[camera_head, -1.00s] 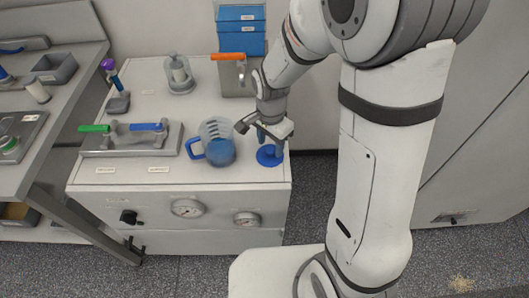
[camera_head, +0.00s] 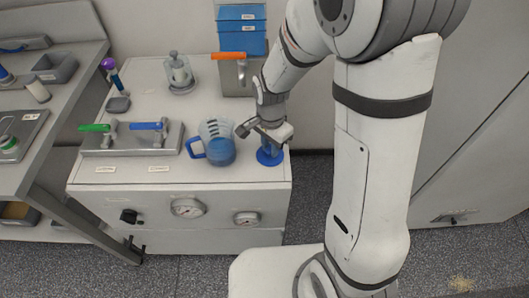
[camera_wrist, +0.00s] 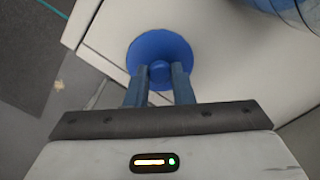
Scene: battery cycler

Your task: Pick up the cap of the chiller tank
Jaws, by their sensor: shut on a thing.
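The blue round cap (camera_head: 270,157) is at the front right corner of the white chiller cabinet top (camera_head: 225,178). In the wrist view the cap (camera_wrist: 160,48) shows as a blue disc with a small round knob in its middle. My gripper (camera_head: 270,143) is above the cap, pointing down. In the wrist view my gripper's two blue-grey fingers (camera_wrist: 160,75) are shut on the cap's knob, one on each side. The cap looks to be resting on the cabinet top; I cannot tell whether there is a gap under it.
A measuring jug with blue liquid (camera_head: 217,145) stands just left of the cap. Further left are a valve block with green and blue handles (camera_head: 130,137) and a small glass vessel (camera_head: 180,73). An orange-handled tap (camera_head: 230,57) and blue boxes (camera_head: 241,30) are behind.

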